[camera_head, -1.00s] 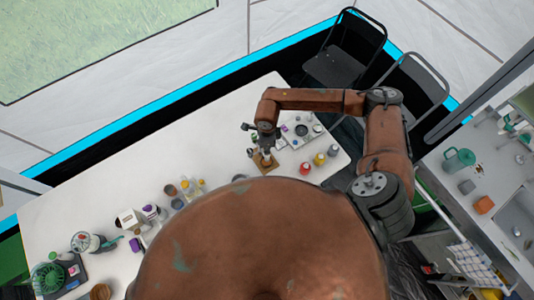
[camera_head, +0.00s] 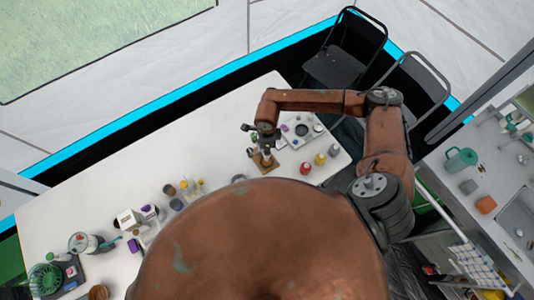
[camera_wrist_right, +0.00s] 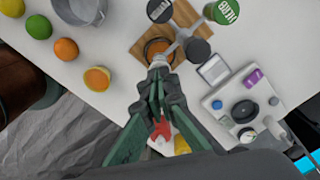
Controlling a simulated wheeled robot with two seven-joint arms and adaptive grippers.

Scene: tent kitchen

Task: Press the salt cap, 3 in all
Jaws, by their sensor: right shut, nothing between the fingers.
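My right gripper (camera_head: 265,150) is shut and empty, pointing down over a small wooden board (camera_head: 262,165) on the white table. In the right wrist view the closed fingertips (camera_wrist_right: 158,68) are just at the board (camera_wrist_right: 143,33), beside or over a round orange-rimmed piece (camera_wrist_right: 159,47). Two dark round caps, one at the top (camera_wrist_right: 160,10) and one at the right (camera_wrist_right: 198,48), stand on or beside the board with a grey metal piece between them. I cannot read which cap is the salt. Whether the fingertips touch anything is unclear. My left gripper is not in view.
A green jar marked HERB (camera_wrist_right: 222,12) stands near the board. A white scale-like tray (camera_wrist_right: 240,105) lies to the right. Several fruits and a metal pot (camera_wrist_right: 78,10) are at the left. Red (camera_head: 305,168) and yellow (camera_head: 320,158) jars stand near the table's right end.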

